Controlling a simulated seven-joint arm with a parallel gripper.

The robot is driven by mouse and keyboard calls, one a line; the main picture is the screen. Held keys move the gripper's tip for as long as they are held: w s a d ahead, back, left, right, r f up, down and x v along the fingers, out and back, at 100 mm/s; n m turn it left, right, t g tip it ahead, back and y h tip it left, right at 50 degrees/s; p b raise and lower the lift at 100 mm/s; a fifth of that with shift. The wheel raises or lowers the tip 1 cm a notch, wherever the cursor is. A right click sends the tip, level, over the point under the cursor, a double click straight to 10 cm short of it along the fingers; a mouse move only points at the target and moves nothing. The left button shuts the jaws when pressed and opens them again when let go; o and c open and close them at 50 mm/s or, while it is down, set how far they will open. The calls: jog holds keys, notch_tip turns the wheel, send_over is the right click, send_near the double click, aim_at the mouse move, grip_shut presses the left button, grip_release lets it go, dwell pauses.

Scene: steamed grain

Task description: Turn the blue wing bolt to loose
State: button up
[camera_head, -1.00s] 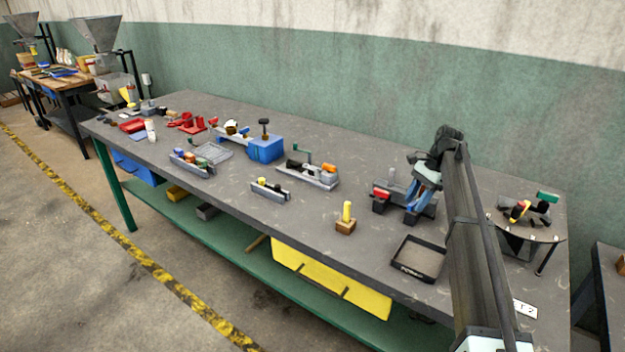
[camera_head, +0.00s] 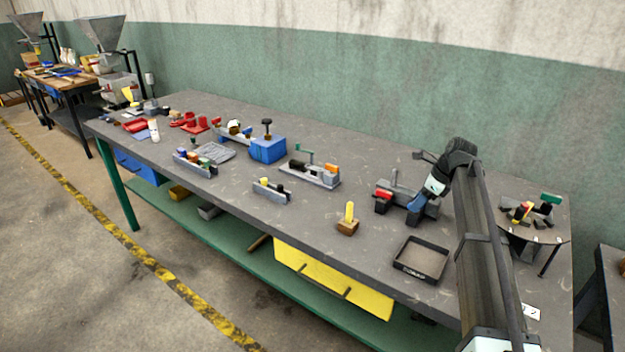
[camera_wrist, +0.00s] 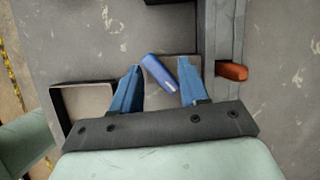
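The blue wing bolt (camera_wrist: 161,73) shows in the wrist view as a short blue bar lying diagonally between my fingers. My gripper (camera_wrist: 161,64) has its two blue fingers spread on either side of the bar. Its lower right end is close to the right finger; whether they touch is unclear. In the head view my gripper (camera_head: 416,206) is low over a grey fixture (camera_head: 399,188) at the right of the bench, and the bolt cannot be told apart from the blue fingers there.
A red-orange handle (camera_wrist: 232,72) sits on the fixture's grey rail, right of my fingers. In the head view a black tray (camera_head: 421,259) lies in front, and a yellow peg on a wooden block (camera_head: 348,219) stands to the left. Bare bench top lies between them.

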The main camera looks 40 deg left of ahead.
jog(key=shift+s+m, duration=0.1)
jog(key=shift+m, duration=0.4)
jog(key=v, duration=1.3)
jog(key=s+a+f+n+y, duration=0.1)
jog(key=s+a+f+n, duration=0.2)
jog(key=a, duration=0.9)
jog(key=s+a+f+n+y, duration=0.2)
jog(key=s+a+f+n, duration=0.1)
jog(key=a, duration=0.8)
jog(key=s+a+f+n+y, duration=0.2)
jog(key=s+a, duration=0.5)
jog(key=a, duration=0.5)
jog(key=shift+a+f+n, duration=0.35)
jog(key=shift+f+n, duration=0.1)
jog(key=shift+n, duration=0.75)
